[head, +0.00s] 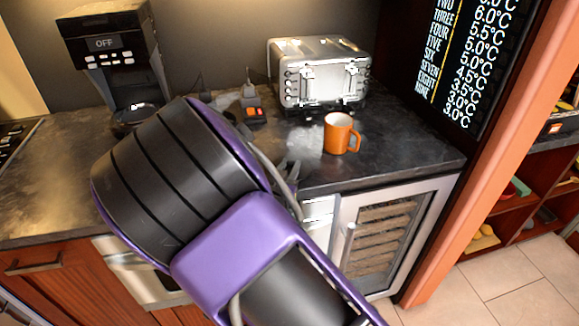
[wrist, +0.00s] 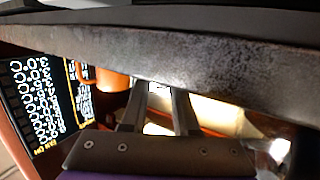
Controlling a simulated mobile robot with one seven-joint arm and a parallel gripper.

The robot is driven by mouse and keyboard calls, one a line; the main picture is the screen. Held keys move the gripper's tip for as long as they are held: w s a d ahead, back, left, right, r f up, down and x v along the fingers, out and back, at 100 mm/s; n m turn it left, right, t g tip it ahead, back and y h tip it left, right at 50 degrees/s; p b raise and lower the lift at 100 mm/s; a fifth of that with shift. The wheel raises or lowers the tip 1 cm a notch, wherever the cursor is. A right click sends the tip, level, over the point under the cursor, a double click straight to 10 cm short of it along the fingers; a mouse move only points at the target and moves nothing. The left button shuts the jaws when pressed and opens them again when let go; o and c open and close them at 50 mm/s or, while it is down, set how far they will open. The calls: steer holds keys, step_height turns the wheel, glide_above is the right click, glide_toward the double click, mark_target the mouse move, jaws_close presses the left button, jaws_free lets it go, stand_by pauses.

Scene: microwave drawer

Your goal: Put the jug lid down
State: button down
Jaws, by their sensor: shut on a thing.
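My gripper (head: 289,172) is at the front edge of the dark countertop (head: 400,150) in the head view, left of the orange mug and mostly behind my arm. In the wrist view my gripper (wrist: 160,98) shows two grey fingers with a gap between them, their tips close to the counter surface. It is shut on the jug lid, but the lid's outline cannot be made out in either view. Whether the lid touches the counter cannot be told. No jug is clearly seen apart from the coffee machine's dark base area.
An orange mug (head: 338,133) stands right of my gripper; it also shows in the wrist view (wrist: 112,80). A silver toaster (head: 320,75) stands behind it. A coffee machine (head: 112,55) is at the back left. Bare counter lies right of the mug.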

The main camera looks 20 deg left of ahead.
steer(key=c, duration=0.7)
jaws_free()
steer(key=shift+r+p, duration=0.15)
steer(key=shift+p, duration=0.15)
steer(key=s, duration=0.4)
steer(key=s+r, duration=0.1)
steer(key=s, duration=0.7)
steer(key=shift+d+r+p, duration=0.3)
steer(key=shift+r, duration=0.1)
steer(key=shift+w, duration=0.15)
